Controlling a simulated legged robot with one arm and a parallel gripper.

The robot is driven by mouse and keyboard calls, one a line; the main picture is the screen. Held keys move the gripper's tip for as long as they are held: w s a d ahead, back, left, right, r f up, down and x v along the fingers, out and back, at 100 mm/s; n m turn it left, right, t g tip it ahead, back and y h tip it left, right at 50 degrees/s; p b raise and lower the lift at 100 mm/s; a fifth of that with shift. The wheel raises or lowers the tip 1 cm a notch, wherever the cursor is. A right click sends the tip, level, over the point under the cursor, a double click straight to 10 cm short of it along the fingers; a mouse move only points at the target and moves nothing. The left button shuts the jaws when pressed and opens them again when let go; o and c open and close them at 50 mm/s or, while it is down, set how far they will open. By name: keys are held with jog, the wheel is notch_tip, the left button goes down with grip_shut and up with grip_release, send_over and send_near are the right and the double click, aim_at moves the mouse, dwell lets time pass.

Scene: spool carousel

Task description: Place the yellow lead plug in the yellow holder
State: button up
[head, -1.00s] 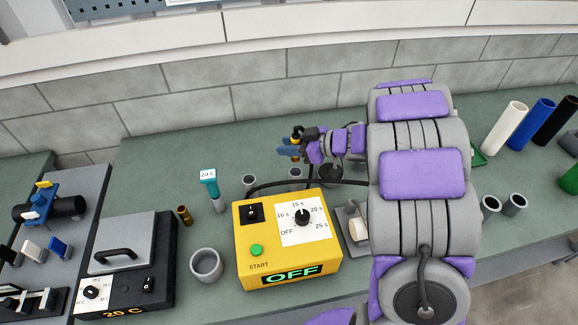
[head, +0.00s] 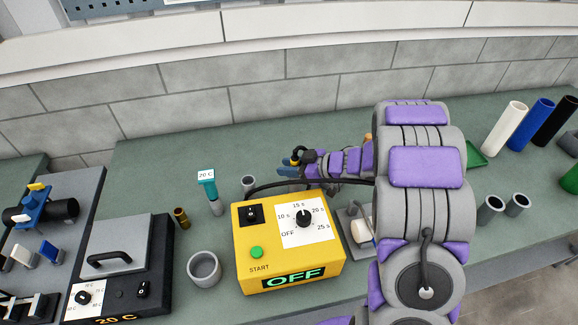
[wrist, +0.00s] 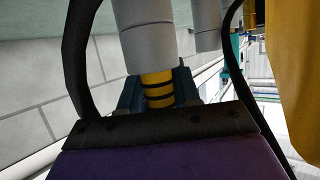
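The yellow lead plug (wrist: 158,90), with black bands, sits between the blue fingers of my gripper (wrist: 157,82) in the wrist view. My gripper appears shut on it. In the head view, my gripper (head: 290,168) is behind the yellow timer box. A grey cylindrical holder (wrist: 147,45) lines up with the plug in the wrist view. Its rim covers the plug's far end, so the plug appears partly inside it; the depth is hidden. No yellow marking shows on this holder. A second grey holder (head: 248,184) stands to the left; it also shows in the wrist view (wrist: 207,25).
The yellow timer box (head: 290,240), reading OFF, stands in front of my gripper. A black cable (head: 270,185) runs between them. A teal thermometer (head: 208,185), a brass cylinder (head: 181,217), a grey cup (head: 204,268) and a hot plate (head: 117,245) stand to the left.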

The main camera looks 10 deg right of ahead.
jog(key=o, duration=0.5)
jog(key=shift+d, duration=0.1)
jog(key=shift+c, duration=0.2)
jog(key=shift+d, duration=0.15)
jog(key=shift+s+d+r, duration=0.2)
jog(key=shift+d+r, duration=0.1)
jog(key=shift+d, duration=0.05)
jog(key=p+v, duration=0.3)
jog(key=v, duration=0.8)
